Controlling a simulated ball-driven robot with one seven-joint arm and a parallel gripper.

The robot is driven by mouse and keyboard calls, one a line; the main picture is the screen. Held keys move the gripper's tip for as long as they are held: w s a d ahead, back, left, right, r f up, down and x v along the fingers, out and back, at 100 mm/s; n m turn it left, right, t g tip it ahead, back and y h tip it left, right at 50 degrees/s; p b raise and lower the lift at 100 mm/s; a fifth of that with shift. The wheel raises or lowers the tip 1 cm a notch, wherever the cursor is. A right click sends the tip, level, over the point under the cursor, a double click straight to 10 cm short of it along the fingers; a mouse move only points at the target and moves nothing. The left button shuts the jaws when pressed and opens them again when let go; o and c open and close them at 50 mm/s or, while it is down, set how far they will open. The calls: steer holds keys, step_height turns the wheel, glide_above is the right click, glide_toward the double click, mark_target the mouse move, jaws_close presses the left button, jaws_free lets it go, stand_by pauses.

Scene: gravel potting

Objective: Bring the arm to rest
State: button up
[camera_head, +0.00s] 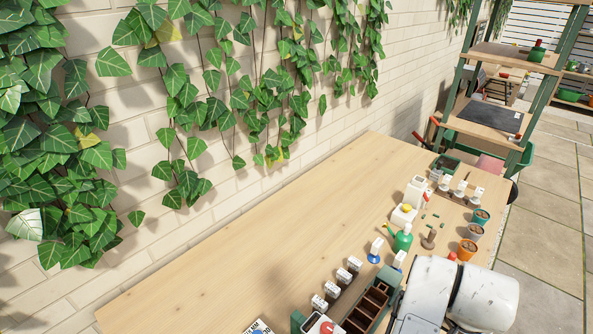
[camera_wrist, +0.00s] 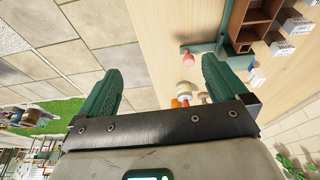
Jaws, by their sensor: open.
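My gripper (camera_wrist: 160,78) shows in the wrist view with its two green fingers wide apart and nothing between them. It hangs over the edge of the wooden table (camera_head: 230,265), with paving stones on one side and the tabletop on the other. In the head view my white arm covers the lower right of the table, and the gripper itself cannot be made out there.
A compartment tray (camera_head: 369,309), a green watering can (camera_head: 403,238) and several pots, such as an orange pot (camera_head: 467,250), stand along the table's right side. The table's left part is mostly clear beside the ivy-hung wall (camera_head: 330,110). A shelf (camera_head: 490,122) stands behind.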

steer(key=s+d+n+t+h, duration=0.15)
steer(key=s+d+n, duration=0.25)
steer(key=d, duration=0.5)
steer(key=s+a+f+n+g+y+b, duration=0.1)
steer(key=s+a+f+n+y, duration=0.1)
steer(key=s+a+f, duration=0.3)
steer(key=s+a+f+n+g+y, duration=0.1)
steer(key=s+a+f, duration=0.5)
steer(key=s, duration=0.6)
steer(key=shift+a+f+n+g+y+b, duration=0.35)
steer(key=shift+a+n+g, duration=0.1)
steer(key=shift+a, duration=0.35)
steer(key=shift+s, duration=0.1)
steer(key=shift+c, duration=0.3)
